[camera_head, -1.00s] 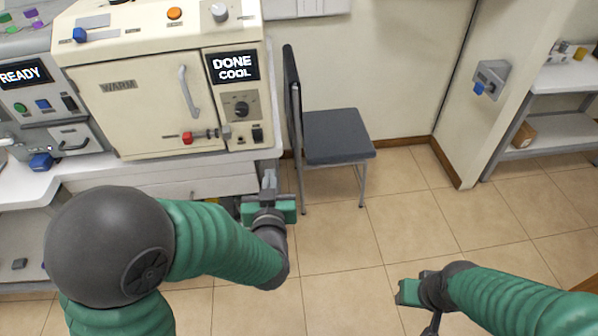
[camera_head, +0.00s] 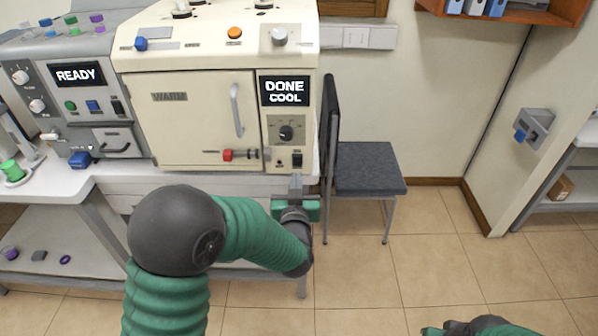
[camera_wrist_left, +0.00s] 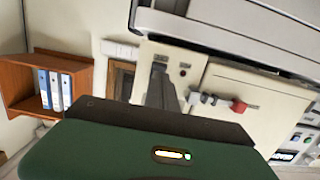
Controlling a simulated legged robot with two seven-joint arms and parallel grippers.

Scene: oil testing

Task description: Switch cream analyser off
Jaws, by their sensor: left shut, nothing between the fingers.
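The cream analyser (camera_head: 190,110) stands on the bench, with its door marked WARM shut. Its display (camera_head: 284,91) reads DONE COOL. Below the display are a dark knob (camera_head: 287,133) and a small black rocker switch (camera_head: 297,159). A latch with a red end (camera_head: 228,155) sits at the door's lower edge. My left gripper (camera_head: 296,181) is shut and empty, just below the rocker switch in the head view. In the left wrist view its dark fingers (camera_wrist_left: 160,88) overlap the cream panel and hide part of it. My right gripper (camera_head: 447,328) is partly cut off at the bottom edge.
A grey machine (camera_head: 85,110) showing READY stands left of the analyser. A dark chair (camera_head: 368,168) stands close right of the bench. A blue-knobbed wall box (camera_head: 533,128) is at the right. The tiled floor in front is clear.

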